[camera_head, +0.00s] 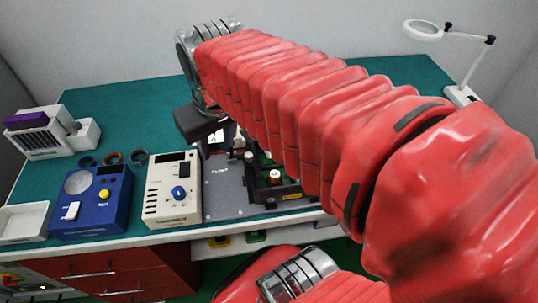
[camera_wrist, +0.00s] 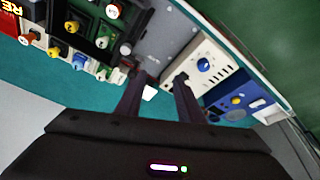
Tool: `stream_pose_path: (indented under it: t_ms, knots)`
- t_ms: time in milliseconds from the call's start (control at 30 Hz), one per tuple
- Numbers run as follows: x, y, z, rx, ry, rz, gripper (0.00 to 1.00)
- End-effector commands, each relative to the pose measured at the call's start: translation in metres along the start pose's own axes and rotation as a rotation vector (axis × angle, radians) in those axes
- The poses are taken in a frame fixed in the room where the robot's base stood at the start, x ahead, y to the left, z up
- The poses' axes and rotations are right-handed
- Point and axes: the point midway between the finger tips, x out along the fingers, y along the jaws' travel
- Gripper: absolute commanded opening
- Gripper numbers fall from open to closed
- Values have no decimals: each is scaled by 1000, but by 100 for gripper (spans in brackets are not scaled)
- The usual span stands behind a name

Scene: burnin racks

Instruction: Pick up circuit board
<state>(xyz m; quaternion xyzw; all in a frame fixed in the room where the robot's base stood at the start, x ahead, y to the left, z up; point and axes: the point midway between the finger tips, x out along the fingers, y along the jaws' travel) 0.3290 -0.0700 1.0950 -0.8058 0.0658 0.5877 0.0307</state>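In the wrist view my gripper (camera_wrist: 160,78) has two dark fingers spread apart, with teal tabletop between them. A small white piece (camera_wrist: 150,92) shows beside the left finger; I cannot tell what it is. Green board-like surfaces with black parts (camera_wrist: 92,28) show at the upper left, in or beside a dark fixture. In the head view a grey fixture plate (camera_head: 228,192) carries dark frames and a little green, partly hidden by my red arm. I cannot clearly make out a separate circuit board. In the head view my gripper's dark body (camera_head: 198,122) is above the table's middle; its fingertips are not clear.
A cream box with a blue knob (camera_head: 173,190) and a blue box with a yellow button (camera_head: 92,200) stand left of the plate. A white tray (camera_head: 24,221) is at the far left. A magnifier lamp (camera_head: 465,93) stands at the right. The teal table (camera_head: 120,105) is clear behind.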

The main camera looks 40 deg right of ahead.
Motion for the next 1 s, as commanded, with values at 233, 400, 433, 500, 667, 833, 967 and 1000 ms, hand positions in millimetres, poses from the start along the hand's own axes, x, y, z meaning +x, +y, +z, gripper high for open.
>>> stream_pose_path:
  t_ms: [233, 400, 433, 500, 667, 833, 967, 1000]
  knots:
    - [10, 64, -21, 106, -142, 26, 34]
    - [18, 110, -28, 172, -232, 24, 34]
    - [20, 118, -28, 183, -246, 22, 34]
    - [22, 133, -28, 205, -274, 18, 34]
    - [26, 153, -28, 233, -309, 10, 34]
    - [26, 156, -28, 236, -316, 8, 34]
    - [26, 156, -28, 235, -315, 9, 34]
    - [26, 156, -28, 235, -315, 9, 34]
